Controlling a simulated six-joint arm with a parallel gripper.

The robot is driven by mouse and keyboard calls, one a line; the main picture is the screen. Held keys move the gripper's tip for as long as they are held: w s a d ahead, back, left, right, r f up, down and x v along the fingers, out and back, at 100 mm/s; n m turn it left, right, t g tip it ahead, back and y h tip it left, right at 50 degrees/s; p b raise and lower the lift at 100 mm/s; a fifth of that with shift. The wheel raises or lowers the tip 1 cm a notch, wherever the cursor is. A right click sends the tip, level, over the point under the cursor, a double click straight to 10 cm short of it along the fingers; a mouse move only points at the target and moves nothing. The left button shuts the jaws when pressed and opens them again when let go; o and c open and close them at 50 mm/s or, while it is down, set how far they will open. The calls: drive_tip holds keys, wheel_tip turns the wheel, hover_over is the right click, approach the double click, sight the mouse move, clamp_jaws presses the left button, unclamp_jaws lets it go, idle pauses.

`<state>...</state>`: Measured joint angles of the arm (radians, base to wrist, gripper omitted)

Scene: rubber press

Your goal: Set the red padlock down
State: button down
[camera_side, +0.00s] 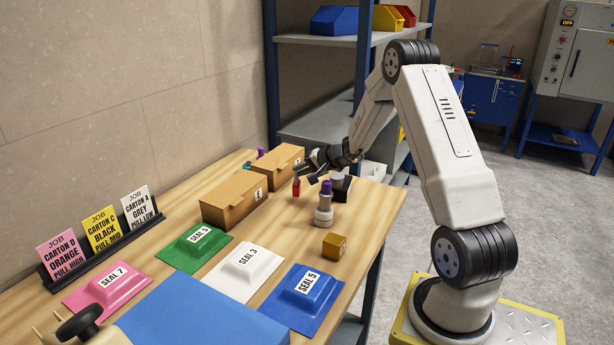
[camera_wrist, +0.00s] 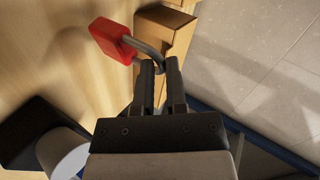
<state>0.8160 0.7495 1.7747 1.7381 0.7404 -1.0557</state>
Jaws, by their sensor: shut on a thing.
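The red padlock (camera_wrist: 112,40) shows in the wrist view with its grey shackle between the fingertips of my gripper (camera_wrist: 158,68). My gripper is shut on the shackle, and the red body sticks out to the upper left. In the side view the padlock (camera_side: 296,187) hangs below my gripper (camera_side: 312,170), near the right end of the wooden bench. Whether its lower end touches the bench top is hard to tell.
A cardboard carton (camera_side: 235,199) stands left of the padlock, with a second carton (camera_side: 277,161) behind. A grey-white post with a purple top (camera_side: 324,206) and a small brown box (camera_side: 334,244) stand nearby. Coloured seal pads, including a white one (camera_side: 244,270), lie in front.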

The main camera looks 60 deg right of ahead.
drive_tip(key=shift+f, duration=1.05)
drive_tip(key=shift+f, duration=0.15)
drive_tip(key=c, duration=0.7)
unclamp_jaws()
drive_tip(key=shift+o, duration=0.2)
drive_tip(key=shift+r, duration=0.2)
drive_tip(key=v, duration=1.2)
